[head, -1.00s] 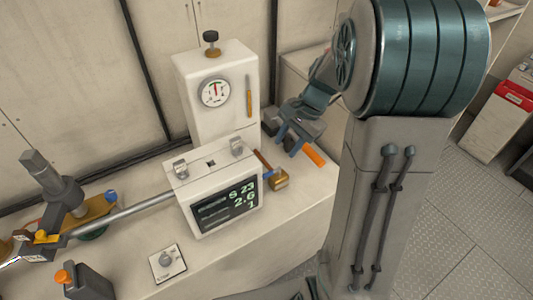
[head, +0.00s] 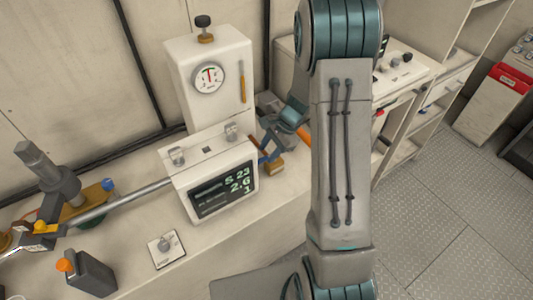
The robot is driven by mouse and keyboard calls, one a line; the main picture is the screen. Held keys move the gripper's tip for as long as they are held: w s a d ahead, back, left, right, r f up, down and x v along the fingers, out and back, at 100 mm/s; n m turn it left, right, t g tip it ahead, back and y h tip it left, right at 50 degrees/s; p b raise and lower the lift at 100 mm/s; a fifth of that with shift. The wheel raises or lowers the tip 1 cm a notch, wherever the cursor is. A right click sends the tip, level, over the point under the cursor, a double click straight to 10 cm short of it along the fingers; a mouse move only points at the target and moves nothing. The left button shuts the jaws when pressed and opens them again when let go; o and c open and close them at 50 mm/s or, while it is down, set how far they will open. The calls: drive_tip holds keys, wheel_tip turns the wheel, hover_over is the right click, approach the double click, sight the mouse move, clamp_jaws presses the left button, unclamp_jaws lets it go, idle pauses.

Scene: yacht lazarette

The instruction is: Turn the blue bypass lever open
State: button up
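A small blue knob (head: 108,184) shows at the far left, by the brass-coloured end of the grey ram assembly (head: 62,185). It looks like the tip of the blue bypass lever; the rest of the lever is hard to make out.
The white display box (head: 182,175) and the gauge housing (head: 204,115) stand between my gripper and the knob. A metal rod (head: 125,203) runs from the ram to the box. A switch plate (head: 166,248) and a dark orange-capped container (head: 90,275) are at the front.

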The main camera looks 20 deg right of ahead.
drive_tip(key=shift+x, duration=1.2)
clamp_jaws()
